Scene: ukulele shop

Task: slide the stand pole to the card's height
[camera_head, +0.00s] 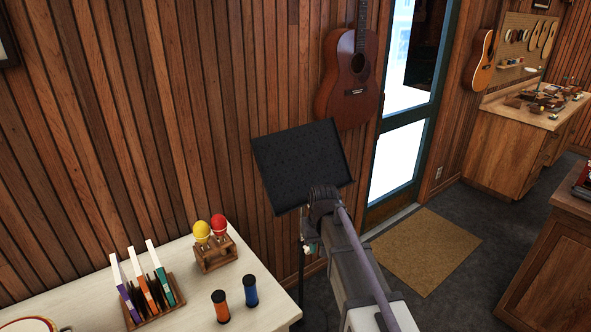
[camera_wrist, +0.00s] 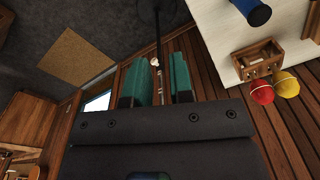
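A music stand with a black, tilted desk (camera_head: 300,165) stands by the wood-plank wall in the head view. Its thin dark pole (camera_head: 301,280) runs down beside the white table, partly hidden by my arm. In the wrist view, my gripper (camera_wrist: 160,60) has two teal fingers standing apart. The thin stand pole (camera_wrist: 159,38) shows in the gap between them, with a small pale fitting (camera_wrist: 154,62) on it. I cannot tell whether the fingers touch the pole. My arm mostly hides the gripper in the head view. I cannot make out a card in either view.
The white table (camera_head: 185,262) at lower left holds a maraca rack (camera_head: 216,255), a slotted rack (camera_head: 150,300) and two small cylinders, orange (camera_head: 220,306) and blue (camera_head: 250,291). A guitar (camera_head: 349,85) hangs behind the stand. Open floor with a mat (camera_head: 426,250) lies to the right.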

